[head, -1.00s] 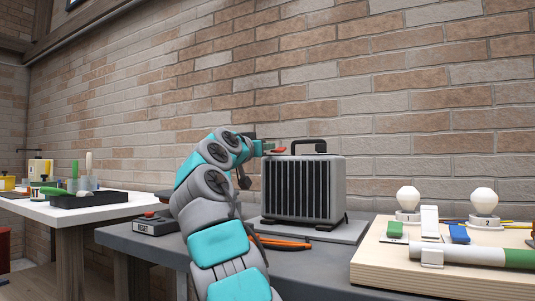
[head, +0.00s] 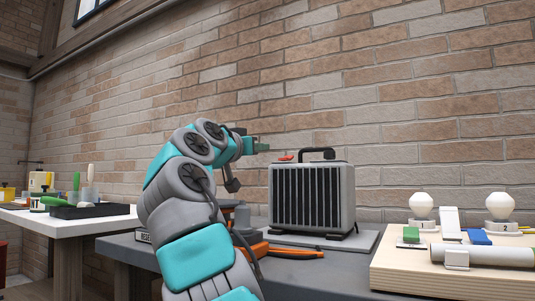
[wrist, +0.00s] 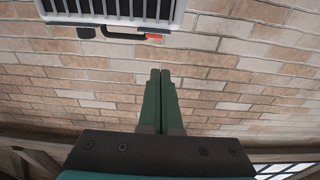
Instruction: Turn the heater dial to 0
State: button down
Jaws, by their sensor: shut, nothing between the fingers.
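The grey heater (head: 345,195) with dark vertical slats and a black top handle (head: 318,150) stands on a flat plate on the grey bench. A small red part, seemingly the dial (head: 286,158), sits on its top left. My gripper (head: 266,147) is up and left of the red part, apart from it. In the wrist view the heater (wrist: 178,12) appears upside down at the top, with the red part (wrist: 155,37) beside the handle. The green fingers (wrist: 160,73) are shut together and empty, pointing toward the red part with a gap. Dial markings cannot be read.
An orange-handled tool (head: 290,253) lies on the bench before the heater. A wooden board (head: 400,270) with bulbs and switches is at right. A white table (head: 60,222) with tools is at left. The brick wall (head: 400,110) rises behind; space above the heater is clear.

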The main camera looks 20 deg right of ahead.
aim_at(329, 155)
jog(key=k+j, duration=0.2)
jog(key=j, duration=0.2)
jog(key=k+j, duration=0.2)
jog(key=j, duration=0.2)
jog(key=k+j, duration=0.2)
jog(key=j, duration=0.2)
